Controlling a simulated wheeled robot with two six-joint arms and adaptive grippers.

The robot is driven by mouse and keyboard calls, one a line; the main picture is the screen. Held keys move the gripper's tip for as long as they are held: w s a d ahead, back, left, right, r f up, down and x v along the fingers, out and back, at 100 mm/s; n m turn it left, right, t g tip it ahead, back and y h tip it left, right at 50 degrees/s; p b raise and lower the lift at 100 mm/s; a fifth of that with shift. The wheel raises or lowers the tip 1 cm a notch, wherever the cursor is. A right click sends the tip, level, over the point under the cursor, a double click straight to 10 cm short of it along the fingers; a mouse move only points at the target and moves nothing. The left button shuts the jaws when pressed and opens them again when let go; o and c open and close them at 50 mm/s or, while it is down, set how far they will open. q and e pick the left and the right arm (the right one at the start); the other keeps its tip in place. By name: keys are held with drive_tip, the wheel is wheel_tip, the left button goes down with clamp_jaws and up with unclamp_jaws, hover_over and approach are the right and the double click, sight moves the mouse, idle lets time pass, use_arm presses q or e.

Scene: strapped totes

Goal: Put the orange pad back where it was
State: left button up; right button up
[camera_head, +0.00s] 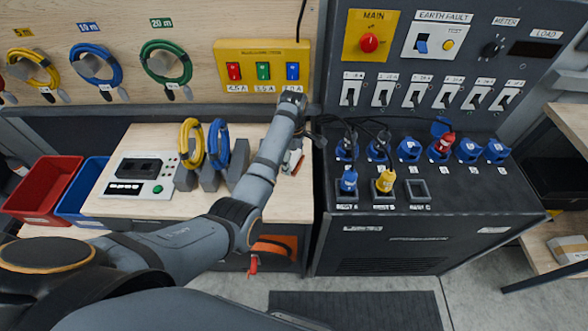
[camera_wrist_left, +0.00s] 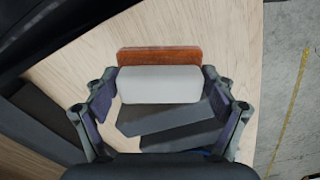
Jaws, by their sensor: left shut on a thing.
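The orange pad (camera_wrist_left: 158,57) shows in the left wrist view as an orange strip along the far side of a pale white block (camera_wrist_left: 158,85); the two lie against each other. My left gripper (camera_wrist_left: 160,82) has one finger on each side and is shut on it. In the head view my left gripper (camera_head: 293,158) is low over the right end of the wooden bench, partly hidden by my arm. Whether the pad touches the bench top cannot be told. My right gripper is not in view.
Grey stands (camera_head: 236,160) with yellow (camera_head: 192,143) and blue (camera_head: 218,143) coils stand left of the gripper. A grey tester (camera_head: 140,175) and red (camera_head: 42,187) and blue bins are farther left. The dark socket console (camera_head: 420,225) rises close on the right.

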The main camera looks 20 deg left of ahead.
sight(294, 154)
use_arm(q)
drive_tip(key=shift+w+f, duration=0.2)
drive_tip(key=shift+f, duration=0.4)
drive_tip(key=shift+w+f, duration=0.15)
drive_tip(key=shift+f, duration=0.45)
drive_tip(key=shift+w+a+f, duration=0.1)
drive_tip(key=shift+w+f, duration=0.1)
drive_tip(key=shift+f, duration=0.55)
wheel_tip(294, 154, down, 2)
drive_tip(key=shift+s+f+p, duration=0.15)
drive_tip(key=shift+f+p, duration=0.05)
drive_tip(key=shift+p, duration=0.1)
drive_tip(key=shift+f, duration=0.3)
drive_tip(key=o, duration=1.1)
drive_tip(key=shift+c, duration=0.2)
drive_tip(key=shift+r, duration=0.25)
wheel_tip(294, 154, up, 12)
drive_tip(key=shift+f+b, duration=0.1)
drive_tip(key=shift+b, duration=0.7)
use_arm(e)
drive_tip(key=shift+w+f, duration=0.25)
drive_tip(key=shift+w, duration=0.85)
